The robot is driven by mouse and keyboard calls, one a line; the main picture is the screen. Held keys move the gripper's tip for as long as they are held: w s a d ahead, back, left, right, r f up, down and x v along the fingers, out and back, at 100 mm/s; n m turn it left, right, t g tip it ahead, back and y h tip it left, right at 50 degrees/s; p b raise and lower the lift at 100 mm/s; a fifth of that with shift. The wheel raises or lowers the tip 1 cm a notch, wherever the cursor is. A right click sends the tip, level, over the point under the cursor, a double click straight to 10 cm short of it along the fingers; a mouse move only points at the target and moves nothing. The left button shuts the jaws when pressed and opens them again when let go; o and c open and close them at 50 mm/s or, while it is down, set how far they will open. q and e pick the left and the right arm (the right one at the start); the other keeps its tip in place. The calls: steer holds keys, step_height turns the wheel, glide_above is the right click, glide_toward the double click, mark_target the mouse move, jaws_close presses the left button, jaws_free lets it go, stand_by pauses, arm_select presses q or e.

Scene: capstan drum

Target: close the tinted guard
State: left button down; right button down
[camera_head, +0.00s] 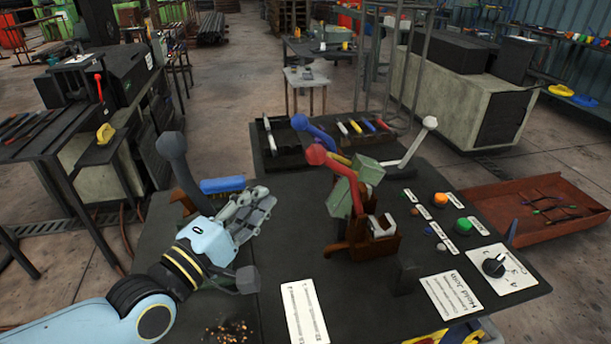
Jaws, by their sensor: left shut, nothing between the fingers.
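I cannot clearly make out the tinted guard. A small dark upright block (405,276) stands near the front of the dark bench top (370,305), left of a white label, and I cannot tell whether it is part of the guard. My left gripper (257,208) reaches in from the left over the bench. It is shut and empty, beside a blue brush (222,185) and left of a red-knobbed lever (330,160). This lever rises by a green block (342,195) in a brown stand (362,243). My right gripper is not in view.
Grey (173,150), blue (305,125) and white (425,130) knobbed levers stand around the bench. Orange (439,199) and green (464,224) buttons and a black dial (493,266) sit at the right. A rust-red tray (535,222) lies beyond. The front middle is mostly clear.

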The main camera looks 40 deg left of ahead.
arm_select(q)
steer(key=w+d+r+p, duration=0.1)
steer(key=w+d+p, duration=0.1)
steer(key=w, duration=0.9)
steer(key=shift+d+r, duration=0.2)
